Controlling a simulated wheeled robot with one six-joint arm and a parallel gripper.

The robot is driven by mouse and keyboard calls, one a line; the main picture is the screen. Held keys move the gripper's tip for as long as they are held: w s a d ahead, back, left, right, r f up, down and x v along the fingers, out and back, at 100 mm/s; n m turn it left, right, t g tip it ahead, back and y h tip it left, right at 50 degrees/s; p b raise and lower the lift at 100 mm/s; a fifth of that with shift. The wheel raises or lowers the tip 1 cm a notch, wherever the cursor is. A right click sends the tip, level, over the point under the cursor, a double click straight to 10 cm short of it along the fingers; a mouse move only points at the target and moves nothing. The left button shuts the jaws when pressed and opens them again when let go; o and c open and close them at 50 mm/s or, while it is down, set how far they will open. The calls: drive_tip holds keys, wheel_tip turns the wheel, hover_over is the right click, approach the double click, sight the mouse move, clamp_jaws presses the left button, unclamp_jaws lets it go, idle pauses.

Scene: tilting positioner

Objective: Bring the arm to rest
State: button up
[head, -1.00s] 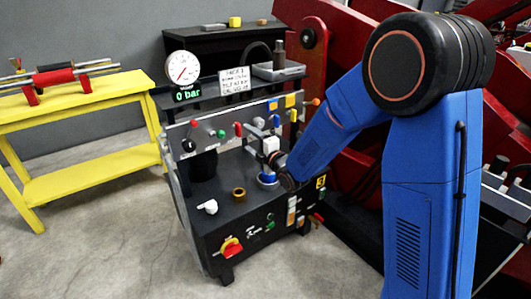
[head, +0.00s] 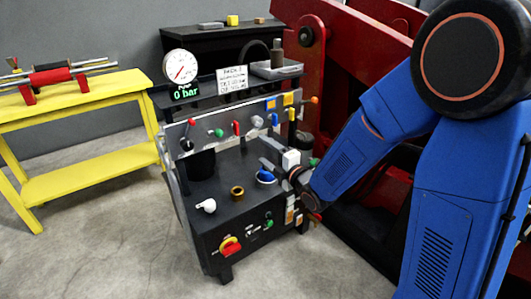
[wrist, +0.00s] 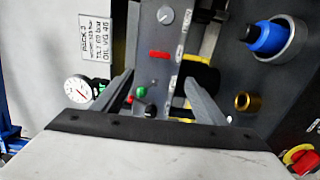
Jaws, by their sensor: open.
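My gripper (head: 264,152) is at the right side of the black test bench (head: 220,224), in front of its upright panel. In the wrist view my gripper (wrist: 158,78) has its two grey fingers apart with nothing held between them. The bench's panel with a red handle (wrist: 159,54) shows beyond the fingers. A blue round part (head: 266,176) sits on the bench top, below and apart from the fingers; in the wrist view this blue part (wrist: 267,38) stands in a grey ring.
A brass ring (head: 237,193) and a white fitting (head: 206,206) are on the bench top. A gauge (head: 181,66) stands above a display reading 0 bar. A red machine (head: 340,60) stands close behind my arm. A yellow table (head: 90,170) is at left, with open floor before it.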

drive_tip(key=shift+d, duration=0.1)
drive_tip(key=s+d+r+m+g+h, duration=0.1)
drive_tip(key=s+d+m+g+h, duration=0.1)
drive_tip(key=s+d+m+h, duration=0.45)
drive_tip(key=s+d+r+m+g+h, duration=0.25)
drive_tip(key=d+m, duration=0.45)
drive_tip(key=d, duration=0.4)
drive_tip(key=s+d+m+g, duration=0.2)
drive_tip(key=s+m, duration=0.1)
drive_tip(key=s, duration=0.6)
drive_tip(key=s+d+m+g, duration=0.1)
drive_tip(key=s+d+m, duration=0.2)
drive_tip(key=s, duration=0.6)
drive_tip(key=s+d+f+m+g+h, duration=0.1)
drive_tip(key=s+d+m+g, duration=0.1)
drive_tip(key=s+m, duration=0.3)
drive_tip(key=s+d, duration=0.1)
drive_tip(key=s, duration=0.3)
drive_tip(key=shift+s+d+g, duration=0.15)
drive_tip(key=shift+s+g, duration=0.2)
drive_tip(key=shift+f+m, duration=0.1)
drive_tip(key=shift+m, duration=0.15)
